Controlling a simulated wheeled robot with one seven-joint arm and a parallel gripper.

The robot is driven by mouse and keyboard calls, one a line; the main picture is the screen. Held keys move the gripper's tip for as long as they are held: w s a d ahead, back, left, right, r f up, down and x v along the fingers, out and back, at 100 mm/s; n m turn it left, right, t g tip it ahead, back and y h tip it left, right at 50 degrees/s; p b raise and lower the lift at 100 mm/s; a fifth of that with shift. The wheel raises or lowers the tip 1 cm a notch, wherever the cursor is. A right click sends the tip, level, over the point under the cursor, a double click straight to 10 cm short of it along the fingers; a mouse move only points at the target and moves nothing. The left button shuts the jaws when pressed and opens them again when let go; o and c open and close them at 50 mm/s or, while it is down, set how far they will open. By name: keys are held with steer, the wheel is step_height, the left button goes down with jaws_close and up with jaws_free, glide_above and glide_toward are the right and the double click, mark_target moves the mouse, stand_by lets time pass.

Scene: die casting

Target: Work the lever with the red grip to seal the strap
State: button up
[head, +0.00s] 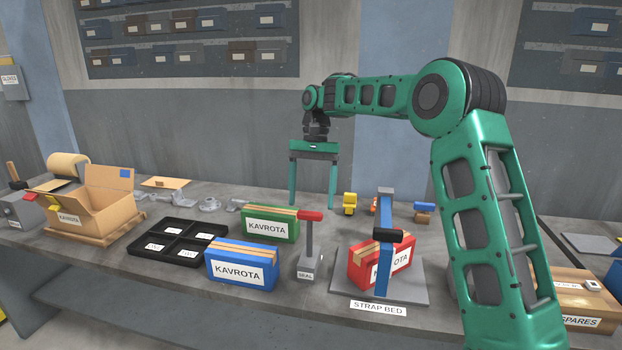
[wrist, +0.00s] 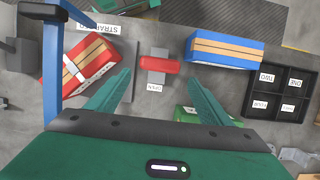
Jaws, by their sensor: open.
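The lever stands upright on the bench, a grey post with a red grip (head: 310,216) on top and a SEAL label at its foot. The red grip also shows in the wrist view (wrist: 160,64), between and just beyond my fingertips. My gripper (head: 312,200) is open and empty, pointing down, above and apart from the grip as far as I can tell. A red KAVROTA box (head: 362,265) sits on the strap bed (head: 418,285) under a blue arch (head: 386,208). A pale strap (wrist: 76,70) crosses the box in the wrist view.
A blue box (head: 240,265) and a green box (head: 270,223) stand left of the lever. A black divided tray (head: 152,245) and an open carton (head: 105,200) are farther left.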

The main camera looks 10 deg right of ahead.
steer(key=v, duration=0.8)
steer(key=shift+w, duration=0.15)
steer(key=s+d+f+t+h, duration=0.1)
steer(key=s+d, duration=0.7)
steer(key=s, duration=0.4)
steer(key=s+d+f+t+h, duration=0.1)
steer(key=s+d, duration=0.7)
steer(key=s, duration=0.4)
steer(key=s+d+f, duration=0.1)
steer(key=s+f, duration=0.3)
steer(key=s, duration=0.3)
steer(key=s+d+f, duration=0.2)
steer(key=s+f, duration=0.2)
steer(key=s, duration=0.4)
steer(key=s+d+f+m+t, duration=0.1)
steer(key=s+f, duration=0.3)
steer(key=s, duration=0.3)
steer(key=shift+s+d+y, duration=0.3)
steer(key=shift+s, duration=0.1)
